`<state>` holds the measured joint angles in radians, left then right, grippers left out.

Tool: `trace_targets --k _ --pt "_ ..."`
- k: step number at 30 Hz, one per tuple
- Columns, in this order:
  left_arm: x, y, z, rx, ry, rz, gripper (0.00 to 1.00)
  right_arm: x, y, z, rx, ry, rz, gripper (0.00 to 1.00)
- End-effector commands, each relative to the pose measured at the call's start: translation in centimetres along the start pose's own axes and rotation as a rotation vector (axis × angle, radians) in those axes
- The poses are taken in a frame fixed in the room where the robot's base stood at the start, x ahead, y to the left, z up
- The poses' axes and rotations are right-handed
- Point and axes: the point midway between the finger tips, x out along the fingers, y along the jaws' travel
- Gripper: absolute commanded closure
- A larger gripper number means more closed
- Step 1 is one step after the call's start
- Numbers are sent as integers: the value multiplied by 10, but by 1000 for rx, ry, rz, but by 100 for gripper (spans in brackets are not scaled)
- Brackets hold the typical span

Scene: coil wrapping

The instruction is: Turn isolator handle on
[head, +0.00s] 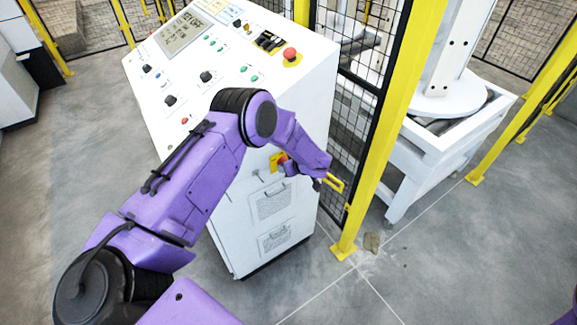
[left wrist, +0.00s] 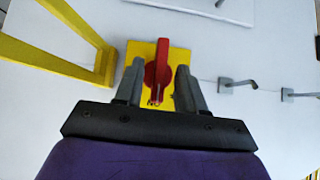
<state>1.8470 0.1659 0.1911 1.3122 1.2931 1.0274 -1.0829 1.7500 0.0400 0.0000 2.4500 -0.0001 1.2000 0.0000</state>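The isolator handle (left wrist: 158,72) is a red knob on a yellow square plate (left wrist: 172,57), fixed to the white cabinet. In the left wrist view it points along the picture's vertical. My left gripper (left wrist: 158,86) is open, with one grey finger on each side of the red handle. Gaps show between the fingers and the handle; contact cannot be told. In the head view my left gripper (head: 287,166) is at the cabinet's side face, partly covering the yellow plate (head: 275,161) and the handle. My right gripper is out of view.
The white control cabinet (head: 237,230) has buttons and a red emergency stop (head: 290,55) on its sloped top. A yellow bracket (head: 334,182) sticks out near my left gripper. A yellow fence post (head: 385,140) stands close on the right. Small grey latches (left wrist: 237,84) sit beside the plate.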

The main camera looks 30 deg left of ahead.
Motion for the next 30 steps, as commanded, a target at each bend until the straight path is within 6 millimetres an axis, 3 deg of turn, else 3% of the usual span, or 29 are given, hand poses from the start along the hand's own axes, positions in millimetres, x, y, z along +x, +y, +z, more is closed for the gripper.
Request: trace_targets --k 4,7,18,22,30 --pt "-2 1 0 -1 0 1 61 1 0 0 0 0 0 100" --pt "-15 2 0 -2 0 3 61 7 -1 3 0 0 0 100" --pt "-94 1 1 -1 0 2 61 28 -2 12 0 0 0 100" --pt "-104 0 0 1 0 0 61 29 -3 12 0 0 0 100" --pt "-105 0 0 1 0 0 61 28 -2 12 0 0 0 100"
